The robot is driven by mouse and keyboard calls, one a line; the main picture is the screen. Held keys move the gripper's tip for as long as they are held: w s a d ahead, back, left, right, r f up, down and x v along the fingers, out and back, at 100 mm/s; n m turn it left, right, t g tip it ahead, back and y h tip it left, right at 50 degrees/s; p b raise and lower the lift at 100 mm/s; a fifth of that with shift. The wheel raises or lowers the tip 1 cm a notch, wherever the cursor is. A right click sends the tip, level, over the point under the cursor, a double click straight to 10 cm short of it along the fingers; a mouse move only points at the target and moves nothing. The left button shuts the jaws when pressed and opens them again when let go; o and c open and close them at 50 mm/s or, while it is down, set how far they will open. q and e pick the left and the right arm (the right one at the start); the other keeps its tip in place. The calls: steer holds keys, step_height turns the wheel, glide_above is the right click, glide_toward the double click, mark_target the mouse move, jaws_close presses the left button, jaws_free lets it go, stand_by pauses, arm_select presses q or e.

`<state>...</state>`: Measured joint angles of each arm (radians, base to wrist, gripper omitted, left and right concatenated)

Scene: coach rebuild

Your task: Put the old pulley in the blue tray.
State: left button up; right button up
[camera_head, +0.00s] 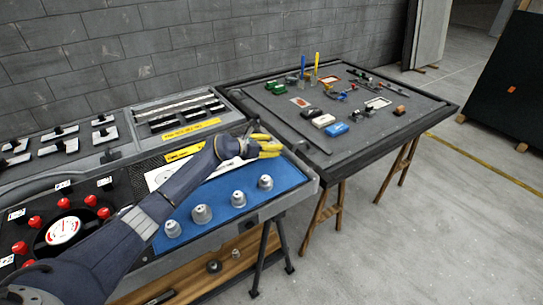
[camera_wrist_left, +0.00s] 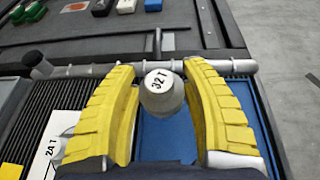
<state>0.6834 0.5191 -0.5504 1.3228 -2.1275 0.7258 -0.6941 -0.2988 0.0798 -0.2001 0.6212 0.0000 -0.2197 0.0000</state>
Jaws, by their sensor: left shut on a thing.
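My left gripper (camera_head: 265,146) has yellow fingers and is over the far right part of the workbench. In the left wrist view its fingers (camera_wrist_left: 162,105) are closed around a grey pulley (camera_wrist_left: 162,97) whose pale top reads "32 T". In the head view this pulley cannot be made out. A blue tray surface (camera_head: 287,176) lies just on the near side of the gripper; it also shows below the pulley in the wrist view (camera_wrist_left: 245,100). Several silver pulleys (camera_head: 202,214) stand in a row on the blue. My right gripper is not in view.
A black ribbed strip (camera_wrist_left: 75,96) and a white "24 T" card (camera_wrist_left: 55,140) lie left of the gripper in the wrist view. Red knobs and a gauge (camera_head: 63,231) are at the left. A second table (camera_head: 380,130) with small parts stands behind right.

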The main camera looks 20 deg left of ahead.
mark_target(272, 163)
arm_select(q)
steer(key=shift+f, duration=2.4)
steer(key=shift+f, duration=0.1)
steer(key=o, duration=1.3)
steer(key=shift+f, duration=0.1)
steer(key=shift+c, duration=0.2)
steer(key=shift+r, duration=0.2)
steer(key=v, duration=1.2)
steer(key=shift+s+f, duration=0.1)
